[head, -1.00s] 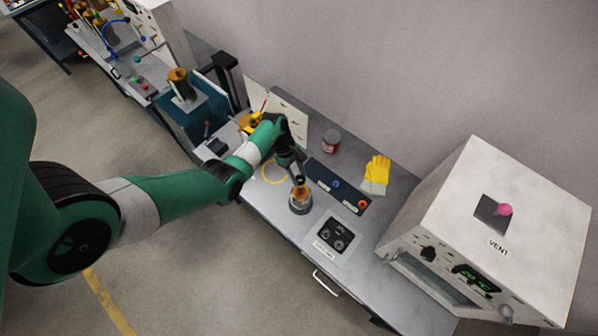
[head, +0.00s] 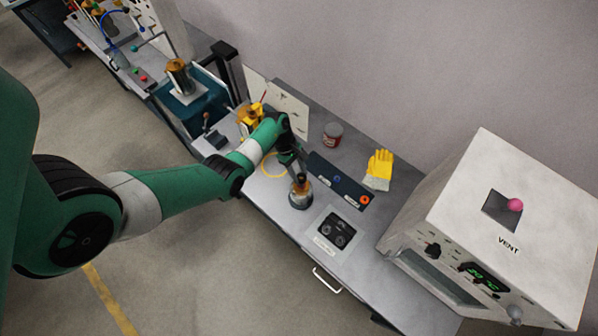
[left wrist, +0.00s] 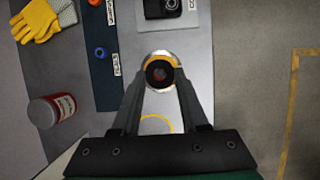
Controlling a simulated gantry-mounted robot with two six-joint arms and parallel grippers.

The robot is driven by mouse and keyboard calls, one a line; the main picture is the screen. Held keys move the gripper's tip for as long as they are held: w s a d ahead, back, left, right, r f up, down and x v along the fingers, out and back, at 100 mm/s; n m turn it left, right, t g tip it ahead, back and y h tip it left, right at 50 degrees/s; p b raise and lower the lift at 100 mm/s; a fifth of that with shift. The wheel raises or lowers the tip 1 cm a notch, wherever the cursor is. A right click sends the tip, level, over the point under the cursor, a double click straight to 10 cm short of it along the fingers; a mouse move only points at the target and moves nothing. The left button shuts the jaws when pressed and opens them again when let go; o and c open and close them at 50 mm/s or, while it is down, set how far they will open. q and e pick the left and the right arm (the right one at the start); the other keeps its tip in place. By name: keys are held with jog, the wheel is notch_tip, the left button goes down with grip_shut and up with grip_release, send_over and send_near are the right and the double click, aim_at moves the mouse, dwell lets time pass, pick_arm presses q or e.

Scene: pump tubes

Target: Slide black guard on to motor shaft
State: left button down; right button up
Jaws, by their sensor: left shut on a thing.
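The motor (head: 300,199), a round silver body with a copper-orange top, stands upright on the grey bench in the head view. It also shows in the left wrist view as a pale and orange ring (left wrist: 151,60). My left gripper (head: 298,178) points down right over it. The guard is in line with the motor's top from above. I cannot tell whether it touches the shaft. My right gripper is not in view.
A black tray (head: 351,222) with dark round parts lies just right of the motor. Behind are a blue labelled strip (head: 322,172), a yellow glove (head: 381,163) and a red can (head: 332,135). A yellow ring (head: 264,168) is marked on the bench. A white oven (head: 490,210) stands right.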

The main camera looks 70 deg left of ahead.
pick_arm(q)
jog(key=shift+f+b, duration=0.45)
jog(key=shift+f, duration=0.4)
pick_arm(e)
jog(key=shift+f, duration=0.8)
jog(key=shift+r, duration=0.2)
pick_arm(q)
jog(key=shift+f, duration=0.15)
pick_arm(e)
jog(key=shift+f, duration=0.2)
pick_arm(q)
jog(key=shift+f, duration=0.3)
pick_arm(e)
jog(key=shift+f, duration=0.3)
pick_arm(q)
jog(key=shift+f+b, duration=0.95)
jog(key=shift+b, duration=0.15)
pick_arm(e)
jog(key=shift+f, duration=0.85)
pick_arm(q)
jog(key=shift+c, duration=1.7)
grip_release()
jog(key=shift+r, duration=0.1)
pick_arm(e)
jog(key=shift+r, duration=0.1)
pick_arm(q)
jog(key=shift+r, duration=0.1)
